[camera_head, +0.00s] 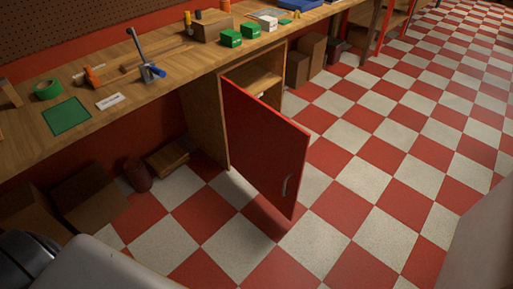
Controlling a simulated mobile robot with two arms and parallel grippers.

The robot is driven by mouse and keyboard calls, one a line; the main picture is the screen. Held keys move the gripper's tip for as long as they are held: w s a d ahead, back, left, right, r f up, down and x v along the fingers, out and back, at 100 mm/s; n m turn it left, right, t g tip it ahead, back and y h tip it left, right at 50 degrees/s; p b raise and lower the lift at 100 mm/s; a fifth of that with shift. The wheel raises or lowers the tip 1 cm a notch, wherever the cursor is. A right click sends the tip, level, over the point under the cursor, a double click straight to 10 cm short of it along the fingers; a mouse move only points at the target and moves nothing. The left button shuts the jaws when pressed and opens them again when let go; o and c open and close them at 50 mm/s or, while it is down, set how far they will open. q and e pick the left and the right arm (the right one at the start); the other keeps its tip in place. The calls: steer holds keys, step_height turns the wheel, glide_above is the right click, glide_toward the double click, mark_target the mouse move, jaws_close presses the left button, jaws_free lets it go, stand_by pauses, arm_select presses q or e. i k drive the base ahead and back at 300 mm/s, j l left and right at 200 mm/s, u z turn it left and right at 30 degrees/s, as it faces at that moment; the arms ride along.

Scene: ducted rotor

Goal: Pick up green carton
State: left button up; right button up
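Two small green cartons stand side by side on the wooden workbench, near its front edge at the top middle of the head view. One green carton (231,38) is a little left and nearer. The other green carton (250,31) is just right of it. A whitish box with green on it (268,23) stands further right. Neither of my grippers shows in this view.
The wooden workbench (190,71) runs along the left wall. A red cabinet door (262,145) hangs open below the cartons, out over the checkered floor (345,205). Brown boxes (298,68) stand beside the cabinet.

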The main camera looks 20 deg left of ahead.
mark_target(249, 30)
steer(key=i+l, duration=0.35)
steer(key=l, duration=0.15)
steer(key=i+l+u, duration=0.25)
steer(key=l+u, duration=0.25)
steer(key=i+l+u, duration=0.25)
steer(key=l, duration=0.15)
steer(key=l+u, duration=0.25)
steer(key=u, duration=0.35)
steer(key=i+l+u, duration=0.15)
steer(key=i+l, duration=0.2)
steer(key=i+l+u, duration=0.15)
steer(key=i+l, duration=0.2)
steer(key=i+l+u, duration=0.2)
steer(key=i+l, duration=0.15)
steer(key=l, duration=0.2)
